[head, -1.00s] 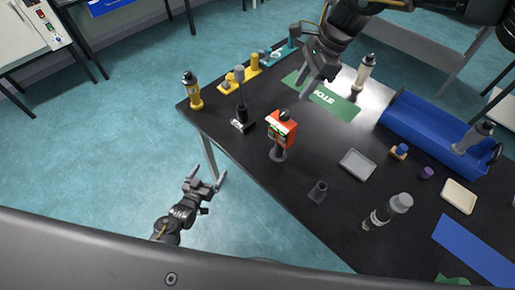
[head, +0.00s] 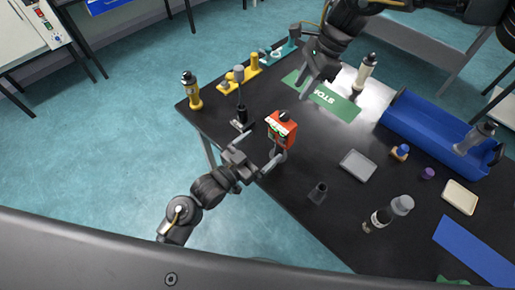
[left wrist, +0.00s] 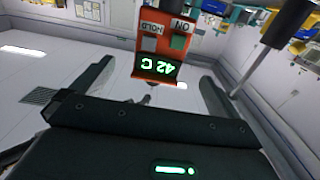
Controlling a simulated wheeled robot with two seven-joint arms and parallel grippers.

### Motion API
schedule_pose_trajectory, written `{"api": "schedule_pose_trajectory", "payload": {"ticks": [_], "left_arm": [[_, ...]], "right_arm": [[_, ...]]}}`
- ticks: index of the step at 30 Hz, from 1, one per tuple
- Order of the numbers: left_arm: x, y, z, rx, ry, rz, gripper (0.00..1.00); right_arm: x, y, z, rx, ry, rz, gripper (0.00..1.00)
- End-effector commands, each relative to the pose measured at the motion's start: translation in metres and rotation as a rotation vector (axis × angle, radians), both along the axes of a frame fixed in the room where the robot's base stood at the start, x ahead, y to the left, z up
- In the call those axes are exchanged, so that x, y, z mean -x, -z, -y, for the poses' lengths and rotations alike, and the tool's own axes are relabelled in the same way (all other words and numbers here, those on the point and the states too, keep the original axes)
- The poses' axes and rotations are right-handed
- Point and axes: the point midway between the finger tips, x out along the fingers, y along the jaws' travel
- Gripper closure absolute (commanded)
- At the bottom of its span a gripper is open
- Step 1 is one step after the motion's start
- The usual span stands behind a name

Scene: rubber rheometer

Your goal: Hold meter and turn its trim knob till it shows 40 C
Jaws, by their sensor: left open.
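The orange meter (head: 281,130) stands upright on a small grey stand on the black table, with a black knob (head: 284,115) on top. In the left wrist view the meter (left wrist: 164,50) appears upside down, with HOLD and ON labels and a green display that looks like 42 C. My left gripper (head: 264,147) is open in front of the meter at the table edge. Its fingers (left wrist: 150,85) spread to either side of the meter, with no contact visible. My right gripper (head: 316,86) hangs over the green mat; its jaw opening is unclear.
A black-and-grey post (head: 241,108) stands just left of the meter, and a yellow bottle (head: 192,92) farther left. A grey tray (head: 357,165), a small dark holder (head: 318,192) and a blue bin (head: 437,130) lie to the right. The green mat (head: 335,101) is behind.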

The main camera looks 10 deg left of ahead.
Motion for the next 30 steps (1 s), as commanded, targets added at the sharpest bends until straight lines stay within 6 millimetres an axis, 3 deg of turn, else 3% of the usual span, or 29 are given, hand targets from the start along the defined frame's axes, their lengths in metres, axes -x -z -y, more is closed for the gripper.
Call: {"api": "schedule_pose_trajectory", "payload": {"ticks": [15,21,30], "left_arm": [[-0.068,-0.001,0.049,0.003,-0.001,0.002,0.0],[-0.08,0.0,0.059,0.001,0.0,0.001,0.0],[-0.083,0.0,0.06,0.001,-0.001,0.001,0.0]], "right_arm": [[0.0,0.0,0.0,0.0,0.0,0.0,0.64],[0.0,0.0,0.0,0.0,0.0,0.0,0.64],[0.0,0.0,0.0,0.0,0.0,0.0,0.64]]}}
